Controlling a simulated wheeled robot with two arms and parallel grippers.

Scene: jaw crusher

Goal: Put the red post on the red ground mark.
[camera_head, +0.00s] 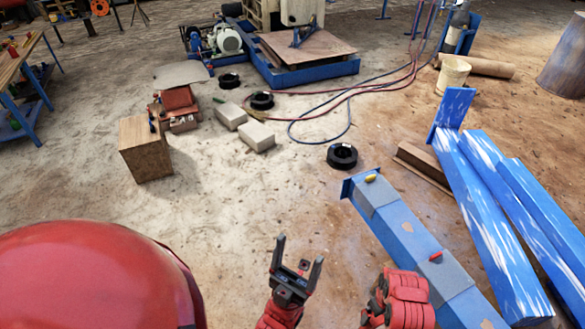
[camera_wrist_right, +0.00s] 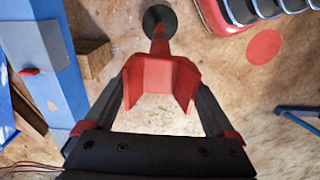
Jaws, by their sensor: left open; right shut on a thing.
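The red post (camera_wrist_right: 159,50) shows in the right wrist view, with a wide, forked red part at the near end and a round black base (camera_wrist_right: 162,18) at the far end. My right gripper (camera_wrist_right: 160,92) is shut on its near part, one dark finger on each side. The red ground mark (camera_wrist_right: 263,47) is a flat red disc on the ground, right of the post and apart from it. My left gripper (camera_head: 297,250) is open and empty in the head view. The head view shows my right arm low, right of centre; the post and mark are not clearly visible there.
A blue beam (camera_head: 405,228) with grey bands lies right of my grippers, with more blue beams (camera_head: 490,220) further right. A black ring (camera_head: 342,156), pale blocks (camera_head: 257,136) and a wooden box (camera_head: 146,150) lie ahead. Open ground lies between the box and the beam.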

